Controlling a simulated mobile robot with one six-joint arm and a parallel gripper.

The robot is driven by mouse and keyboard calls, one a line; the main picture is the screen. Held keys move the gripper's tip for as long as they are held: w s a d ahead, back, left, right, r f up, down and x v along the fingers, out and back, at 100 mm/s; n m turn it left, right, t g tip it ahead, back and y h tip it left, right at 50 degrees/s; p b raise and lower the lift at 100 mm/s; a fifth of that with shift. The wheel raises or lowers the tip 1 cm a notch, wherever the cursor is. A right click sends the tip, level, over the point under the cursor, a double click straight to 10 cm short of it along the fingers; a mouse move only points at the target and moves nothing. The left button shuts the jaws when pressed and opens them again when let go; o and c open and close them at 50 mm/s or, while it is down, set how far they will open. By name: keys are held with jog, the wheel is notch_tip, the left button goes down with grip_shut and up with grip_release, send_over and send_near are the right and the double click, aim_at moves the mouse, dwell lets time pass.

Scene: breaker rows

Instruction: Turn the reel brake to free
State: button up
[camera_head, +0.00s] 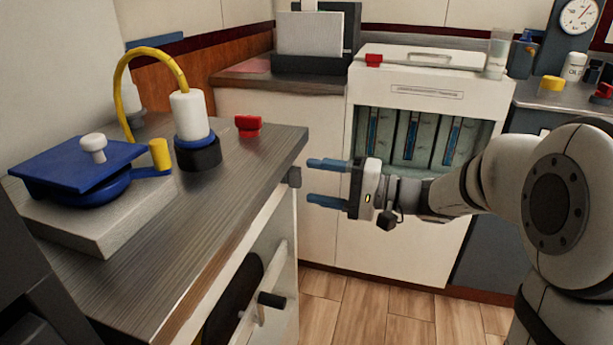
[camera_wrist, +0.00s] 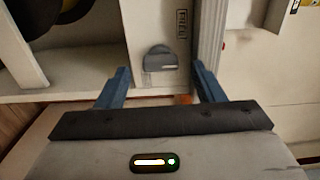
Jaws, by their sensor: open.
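A small grey knob (camera_wrist: 160,59), seemingly the reel brake, sits on a pale panel in the wrist view, with a rounded top and a flat lower edge. A small dark label (camera_wrist: 182,23) is beside it, too small to read surely. In the head view a grey knob (camera_head: 294,177) shows at the counter's end, just under the top. My gripper (camera_head: 308,181) is open, its blue fingers pointing at that knob. In the wrist view the fingertips (camera_wrist: 160,70) stand on either side of the knob, with gaps; contact cannot be told.
A dark reel (camera_head: 232,300) with a black handle (camera_head: 271,299) is in the open bay below the counter (camera_head: 215,225). A red block (camera_head: 248,125) and a white bottle (camera_head: 189,115) stand on top. A white cabinet (camera_head: 430,85) stands behind my gripper. The floor between is clear.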

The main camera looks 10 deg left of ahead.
jog(key=shift+s+d+p, duration=0.15)
jog(key=shift+d+p, duration=0.1)
jog(key=shift+d, duration=0.8)
jog(key=shift+s+d+p, duration=0.15)
jog(key=shift+d+p, duration=0.05)
jog(key=shift+d, duration=0.85)
